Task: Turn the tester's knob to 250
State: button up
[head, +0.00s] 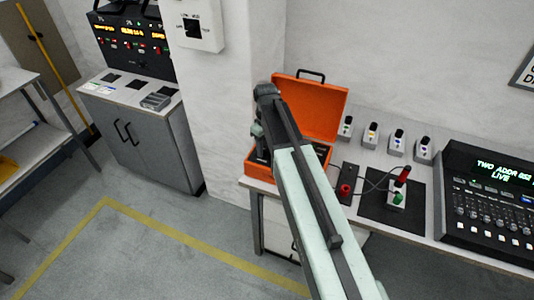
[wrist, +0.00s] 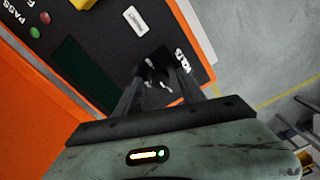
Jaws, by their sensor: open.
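The tester is an orange case with its lid (head: 325,105) up, on the bench in the head view. My arm reaches over it and hides most of its panel. In the wrist view its dark panel (wrist: 105,35) fills the upper left, with an orange rim (wrist: 195,30). A dark knob (wrist: 152,68) with white marks around it sits near the "VOLTS" lettering. My gripper (wrist: 158,82) is open, with its fingers either side of the knob area; I cannot tell whether they touch it. The knob's setting cannot be read. My gripper (head: 259,138) also shows over the case in the head view.
Right of the case are a dark box with a red knob (head: 345,190), a black mat (head: 375,212) with a cabled unit, several small units behind, and a lighting console (head: 490,205). A grey cabinet (head: 150,145) stands left. Floor between is clear.

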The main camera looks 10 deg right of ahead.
grip_shut()
jog(key=shift+m, duration=0.3)
jog(key=m, duration=0.3)
jog(key=shift+m, duration=0.3)
jog(key=m, duration=0.9)
jog(key=shift+m, duration=2.3)
